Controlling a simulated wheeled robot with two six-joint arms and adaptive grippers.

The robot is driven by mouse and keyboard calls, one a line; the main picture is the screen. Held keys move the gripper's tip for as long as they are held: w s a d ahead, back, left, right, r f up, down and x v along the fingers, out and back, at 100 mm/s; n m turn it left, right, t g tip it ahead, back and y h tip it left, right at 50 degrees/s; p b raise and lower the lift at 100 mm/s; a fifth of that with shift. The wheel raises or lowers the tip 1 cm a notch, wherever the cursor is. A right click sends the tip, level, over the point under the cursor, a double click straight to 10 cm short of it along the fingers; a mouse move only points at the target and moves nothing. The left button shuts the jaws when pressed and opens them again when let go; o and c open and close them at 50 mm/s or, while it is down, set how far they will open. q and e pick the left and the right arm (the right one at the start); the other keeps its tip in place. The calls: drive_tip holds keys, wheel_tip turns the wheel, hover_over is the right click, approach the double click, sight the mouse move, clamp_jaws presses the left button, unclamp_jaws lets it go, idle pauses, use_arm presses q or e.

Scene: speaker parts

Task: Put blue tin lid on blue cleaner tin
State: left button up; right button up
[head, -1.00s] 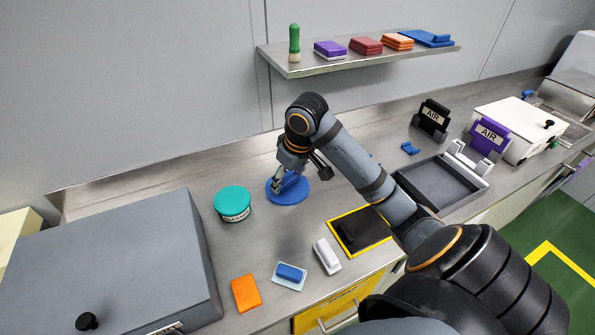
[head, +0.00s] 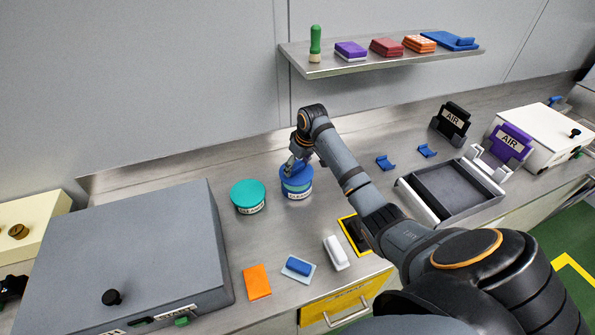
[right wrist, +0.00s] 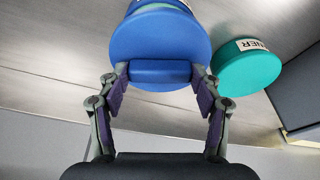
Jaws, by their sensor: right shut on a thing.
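The blue cleaner tin (head: 298,193) stands on the metal counter, upright, with a pale label band around its side. The blue tin lid (head: 301,172) is over the tin's top. Whether it sits fully flush I cannot tell. My right gripper (head: 291,166) is above the tin, shut on the lid's raised bar handle. In the right wrist view, the two fingers of my right gripper (right wrist: 158,76) are at either end of the bar on the lid (right wrist: 160,38). The lid hides most of the tin there. My left gripper is not in view.
A teal-lidded tin (head: 248,195) stands just left. A grey box (head: 125,255) fills the left counter. In front lie an orange block (head: 257,281), a blue-and-white piece (head: 298,267) and a white block (head: 336,252). A grey tray (head: 448,192) is right; a loaded shelf (head: 380,60) hangs behind.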

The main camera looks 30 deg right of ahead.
sight(299, 168)
drive_tip(key=x, duration=0.2)
drive_tip(key=p+x, duration=0.1)
drive_tip(key=shift+s+d+f, duration=0.1)
drive_tip(key=shift+s, duration=0.2)
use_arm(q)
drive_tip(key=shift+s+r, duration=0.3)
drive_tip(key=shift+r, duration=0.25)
use_arm(e)
drive_tip(key=shift+f, duration=0.2)
drive_tip(key=o, duration=1.1)
drive_tip(key=shift+f, duration=0.1)
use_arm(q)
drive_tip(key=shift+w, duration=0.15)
use_arm(e)
drive_tip(key=shift+o, duration=0.2)
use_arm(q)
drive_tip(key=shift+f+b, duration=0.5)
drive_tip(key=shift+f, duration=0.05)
use_arm(e)
drive_tip(key=v, duration=1.2)
